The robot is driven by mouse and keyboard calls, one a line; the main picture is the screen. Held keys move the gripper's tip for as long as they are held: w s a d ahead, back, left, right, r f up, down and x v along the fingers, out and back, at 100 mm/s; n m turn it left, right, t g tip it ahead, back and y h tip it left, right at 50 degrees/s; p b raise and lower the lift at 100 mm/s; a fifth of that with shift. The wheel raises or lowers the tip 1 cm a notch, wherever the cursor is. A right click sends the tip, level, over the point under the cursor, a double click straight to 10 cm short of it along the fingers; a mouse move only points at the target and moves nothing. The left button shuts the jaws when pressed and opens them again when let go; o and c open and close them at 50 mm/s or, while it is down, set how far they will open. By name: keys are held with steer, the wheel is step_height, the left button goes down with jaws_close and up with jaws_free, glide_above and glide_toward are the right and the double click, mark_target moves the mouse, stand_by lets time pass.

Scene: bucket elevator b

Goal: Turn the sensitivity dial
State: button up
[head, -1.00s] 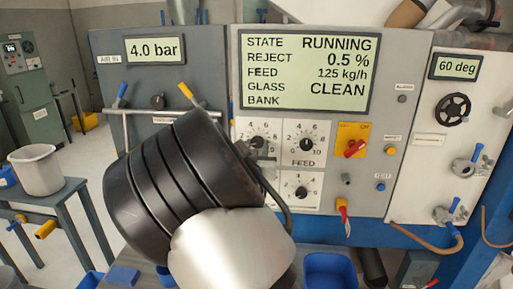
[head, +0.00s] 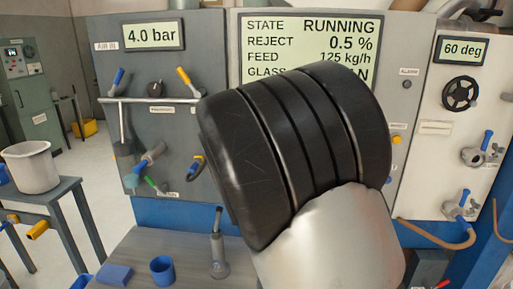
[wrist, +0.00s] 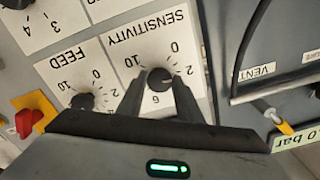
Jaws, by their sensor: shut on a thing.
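The sensitivity dial (wrist: 159,77) is a small dark knob on a white numbered plate marked SENSITIVITY, upside down in the wrist view. My gripper (wrist: 160,86) is shut on the dial, one finger on each side of it. A pale mark on the knob points roughly toward the 2, though the fine setting is hard to read. In the head view my arm hides the dial plates and the gripper. The display (head: 312,27) reads RUNNING, reject 0.5 % and feed 125 kg/h; its lower lines are partly hidden.
The feed dial (wrist: 83,100) sits close beside the sensitivity plate. A red switch on a yellow plate (wrist: 28,122) is at the wrist view's left. Left of my arm are a yellow-handled lever (head: 184,77) and a rail (head: 150,101). A bench (head: 135,245) holds blue containers below.

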steer(key=shift+m+b, duration=1.2)
steer(key=shift+b, duration=0.1)
steer(key=o, duration=1)
steer(key=shift+o, duration=0.2)
steer(key=shift+s, duration=0.1)
steer(key=s, duration=1.7)
steer(key=shift+a, duration=0.3)
steer(key=shift+s+r, duration=0.1)
